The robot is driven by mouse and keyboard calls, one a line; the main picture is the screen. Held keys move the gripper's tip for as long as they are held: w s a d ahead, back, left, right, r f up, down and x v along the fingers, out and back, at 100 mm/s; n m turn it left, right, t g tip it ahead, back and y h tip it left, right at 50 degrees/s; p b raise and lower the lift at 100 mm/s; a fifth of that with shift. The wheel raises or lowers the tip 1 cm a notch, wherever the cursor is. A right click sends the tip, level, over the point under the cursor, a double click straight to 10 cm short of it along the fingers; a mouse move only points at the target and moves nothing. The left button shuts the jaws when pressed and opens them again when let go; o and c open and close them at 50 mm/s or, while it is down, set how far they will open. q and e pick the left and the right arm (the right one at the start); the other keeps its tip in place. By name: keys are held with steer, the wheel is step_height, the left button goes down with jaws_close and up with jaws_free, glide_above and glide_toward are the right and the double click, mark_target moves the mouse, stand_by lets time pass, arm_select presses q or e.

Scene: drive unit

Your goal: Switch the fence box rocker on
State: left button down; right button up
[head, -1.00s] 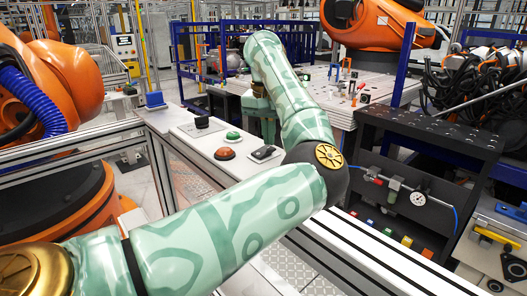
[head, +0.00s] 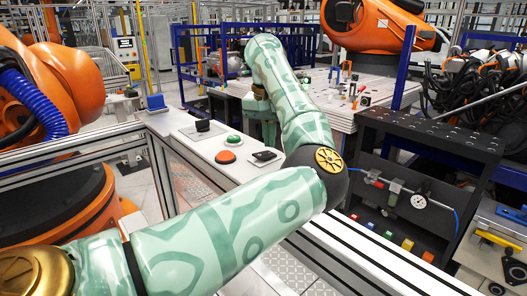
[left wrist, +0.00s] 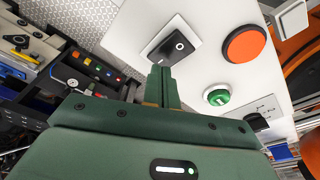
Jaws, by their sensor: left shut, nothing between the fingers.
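The fence box rocker (left wrist: 176,42) is a black switch in a pale frame on the light box top; a white ring mark shows on its face in the left wrist view. In the head view the rocker (head: 265,156) lies right of the red button. My left gripper (left wrist: 160,70) is shut and empty, its fingertips right at the rocker's near edge in the wrist view; I cannot tell if they touch. In the head view the hand (head: 268,128) stands behind the rocker, its fingertips not clearly visible. My right gripper is not in view.
An orange-red button (head: 225,157), a green button (head: 234,140) and a black knob (head: 203,126) share the box top (head: 190,142). A metal fence rail (head: 80,150) runs at left. A black rack (head: 430,140) with a gauge stands at right.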

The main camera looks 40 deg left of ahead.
mark_target(269, 153)
arm_select(q)
step_height(269, 153, up, 6)
steer(key=p, duration=0.3)
steer(key=shift+f+p, duration=0.1)
steer(key=shift+p, duration=0.3)
steer(key=shift+s+f, duration=0.1)
